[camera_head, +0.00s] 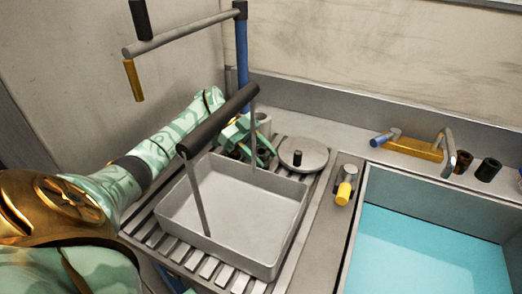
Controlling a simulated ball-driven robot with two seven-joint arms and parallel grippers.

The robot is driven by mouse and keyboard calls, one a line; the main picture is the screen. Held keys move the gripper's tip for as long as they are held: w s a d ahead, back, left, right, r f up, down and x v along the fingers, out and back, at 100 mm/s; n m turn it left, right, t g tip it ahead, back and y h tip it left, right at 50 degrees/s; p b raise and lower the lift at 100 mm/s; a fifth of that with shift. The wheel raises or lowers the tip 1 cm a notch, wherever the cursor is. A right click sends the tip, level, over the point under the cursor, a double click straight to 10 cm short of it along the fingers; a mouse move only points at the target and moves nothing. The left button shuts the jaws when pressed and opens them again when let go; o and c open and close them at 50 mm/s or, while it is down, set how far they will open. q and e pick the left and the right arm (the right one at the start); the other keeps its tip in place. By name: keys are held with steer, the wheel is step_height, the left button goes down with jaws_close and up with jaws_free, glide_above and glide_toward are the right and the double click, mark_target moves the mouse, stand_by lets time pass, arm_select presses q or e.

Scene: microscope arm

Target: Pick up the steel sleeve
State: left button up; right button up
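A short light-grey cylinder (263,121), which looks like the steel sleeve, stands at the back of the slatted rack, near the foot of the blue post. My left gripper (252,143) is just in front of it, low over the rack behind the grey bin. The bin's handle and the gripper itself partly cover this area, so I cannot tell whether the fingers touch the cylinder or how far they are apart. My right gripper is not in view.
The grey bin (172,206) with a tall dark-gripped handle (215,120) stands on the slatted rack (150,232). A round lid (315,157) with a black knob lies right of my gripper. A blue post (242,62) carries an overhead arm. A water-filled basin (425,240) is at right.

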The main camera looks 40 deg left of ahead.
arm_select(q)
steer(key=shift+c, duration=0.6)
steer(key=shift+r, duration=0.1)
